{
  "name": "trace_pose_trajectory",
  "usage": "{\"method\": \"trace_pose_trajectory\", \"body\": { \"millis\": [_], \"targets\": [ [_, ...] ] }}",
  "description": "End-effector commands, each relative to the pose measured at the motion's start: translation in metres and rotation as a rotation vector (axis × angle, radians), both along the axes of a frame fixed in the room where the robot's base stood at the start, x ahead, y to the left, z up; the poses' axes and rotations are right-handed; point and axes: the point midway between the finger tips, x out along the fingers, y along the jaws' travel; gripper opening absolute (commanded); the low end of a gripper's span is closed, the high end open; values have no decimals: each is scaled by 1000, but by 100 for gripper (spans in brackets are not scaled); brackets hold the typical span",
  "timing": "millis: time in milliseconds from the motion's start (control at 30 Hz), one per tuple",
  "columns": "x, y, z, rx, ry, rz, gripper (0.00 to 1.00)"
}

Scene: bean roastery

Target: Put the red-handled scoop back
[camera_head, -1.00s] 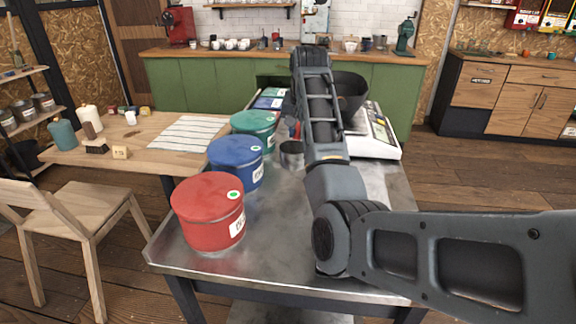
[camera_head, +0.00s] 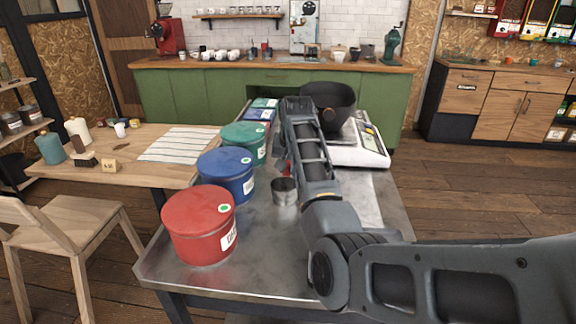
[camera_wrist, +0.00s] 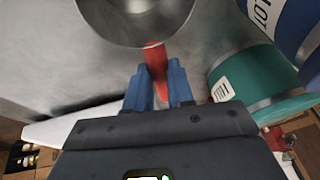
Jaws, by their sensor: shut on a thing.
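The scoop has a round grey metal bowl and a red handle (camera_wrist: 156,62). In the wrist view its bowl is at the top edge, partly cut off. My gripper (camera_wrist: 158,80) is shut on the red handle, with a blue finger on each side. In the head view the metal bowl (camera_head: 285,191) is over the steel table, right of the blue canister (camera_head: 226,175), and a bit of red shows just behind it. My arm hides most of the gripper there. I cannot tell whether the bowl touches the table.
A red canister (camera_head: 198,225) stands at the table's front left, with a green canister (camera_head: 244,142) behind the blue one. A white scale (camera_head: 365,152) with a black bowl (camera_head: 327,103) stands at the back right. The steel table (camera_head: 255,262) is bare at the front.

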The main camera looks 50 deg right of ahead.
Motion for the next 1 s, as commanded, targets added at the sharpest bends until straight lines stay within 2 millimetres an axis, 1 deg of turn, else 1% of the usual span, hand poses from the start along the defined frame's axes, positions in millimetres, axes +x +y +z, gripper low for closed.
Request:
{"method": "trace_pose_trajectory", "body": {
  "millis": [33,267,467,600,667,767,1000],
  "targets": [
    [0,0,-1,0,0,0,25],
    [0,0,0,0,0,0,47],
    [0,0,0,0,0,0,48],
    [-1,0,5,-1,-1,0,48],
    [-2,1,11,-2,-1,0,48],
    [-7,5,26,-2,-3,0,48],
    [-24,14,72,-2,-3,-1,48]
  ]
}}
